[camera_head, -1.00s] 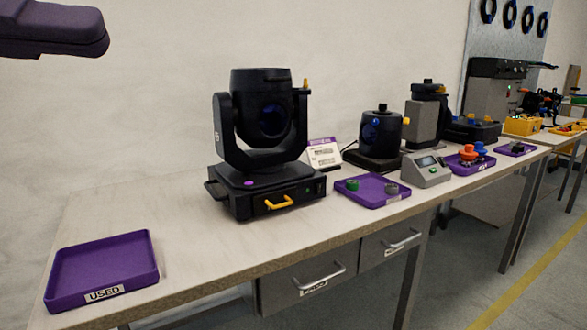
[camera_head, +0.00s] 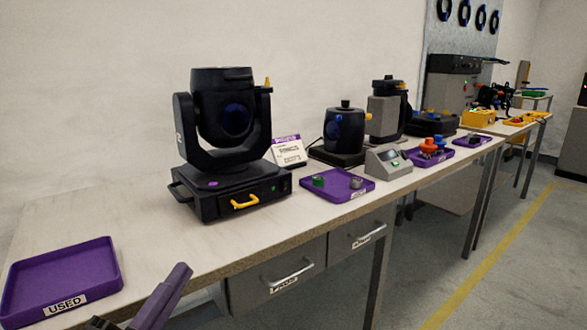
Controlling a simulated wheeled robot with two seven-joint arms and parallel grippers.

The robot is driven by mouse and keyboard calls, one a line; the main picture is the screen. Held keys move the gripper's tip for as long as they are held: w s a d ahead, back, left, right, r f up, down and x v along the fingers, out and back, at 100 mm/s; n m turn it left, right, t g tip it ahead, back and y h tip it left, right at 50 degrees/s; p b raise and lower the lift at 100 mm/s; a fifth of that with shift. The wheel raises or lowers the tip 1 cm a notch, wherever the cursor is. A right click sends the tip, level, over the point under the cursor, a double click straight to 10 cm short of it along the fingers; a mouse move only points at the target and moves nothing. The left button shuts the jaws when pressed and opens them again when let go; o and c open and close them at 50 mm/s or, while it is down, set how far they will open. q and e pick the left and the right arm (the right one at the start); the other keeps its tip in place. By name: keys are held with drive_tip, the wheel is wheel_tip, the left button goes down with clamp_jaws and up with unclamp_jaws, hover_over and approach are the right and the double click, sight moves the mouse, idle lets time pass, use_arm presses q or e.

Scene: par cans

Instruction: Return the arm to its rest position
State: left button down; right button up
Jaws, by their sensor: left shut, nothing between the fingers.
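My left gripper (camera_head: 181,270) shows at the bottom edge, left of centre, as dark purple fingers pointing up and slightly right. It is shut and empty, in front of the table's front edge and to the right of the purple tray labelled USED (camera_head: 62,278). Most of the left arm is out of the picture below. My right gripper is not in view. A black moving-head light (camera_head: 222,135) stands on the table with a yellow handle on its base.
The long table (camera_head: 75,215) has drawers (camera_head: 280,278) under its front edge. A purple tray (camera_head: 338,186) with small round parts, a grey meter box (camera_head: 388,162) and a black lamp unit (camera_head: 344,130) stand further right. Open floor (camera_head: 480,270) lies at right.

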use_arm(q)
drive_tip(key=s+f+n+g+y, duration=0.35)
drive_tip(key=f+n, duration=0.45)
drive_tip(key=f, duration=0.6)
drive_tip(key=s+d+f+n+g, duration=0.2)
drive_tip(key=s+f+n+g, duration=0.25)
drive_tip(key=s+f, duration=0.4)
drive_tip(key=s+d+f+n+g, duration=0.3)
drive_tip(key=s+f+n, duration=0.2)
drive_tip(key=s+f, duration=0.35)
wheel_tip(320, 180, up, 8)
drive_tip(key=a+m+y+p, duration=0.1)
drive_tip(key=a+p, duration=0.1)
drive_tip(key=p, duration=1.4)
drive_tip(key=shift+s+r+g, duration=0.15)
drive_tip(key=shift+r+g, duration=0.1)
drive_tip(key=shift+g, duration=0.15)
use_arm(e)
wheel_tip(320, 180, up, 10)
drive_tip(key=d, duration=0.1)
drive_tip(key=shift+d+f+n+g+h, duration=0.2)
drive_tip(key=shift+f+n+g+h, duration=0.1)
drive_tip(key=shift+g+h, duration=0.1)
use_arm(q)
drive_tip(key=c, duration=2.5)
unclamp_jaws()
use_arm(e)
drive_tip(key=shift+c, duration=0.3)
